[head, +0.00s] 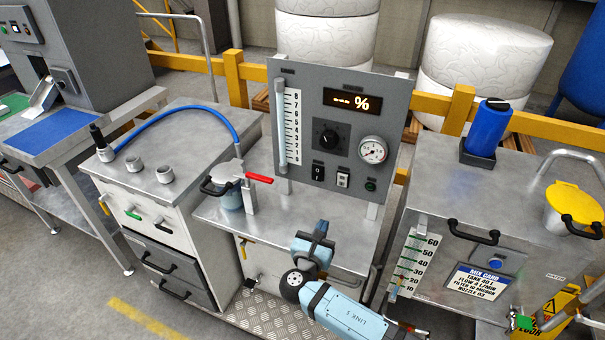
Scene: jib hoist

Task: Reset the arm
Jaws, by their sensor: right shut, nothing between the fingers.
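My right arm (350,316) comes in from the bottom right, with a light blue link marked "LINK 5". It bends at a black-and-white joint near the bottom middle. My right gripper (320,230) is above that joint, in front of the middle cabinet and below the gauge panel. It is shut and empty, and appears apart from the things around it. My left arm and left gripper are not in view. No jib hoist can be made out.
The grey gauge panel (333,100) stands on the middle cabinet, beside a red-handled valve (257,178). A cabinet with a blue hose (190,108) is at left. The right-hand cabinet carries a blue canister (489,125) and a yellow-lidded pot (574,202). Bare floor (70,265) lies at lower left.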

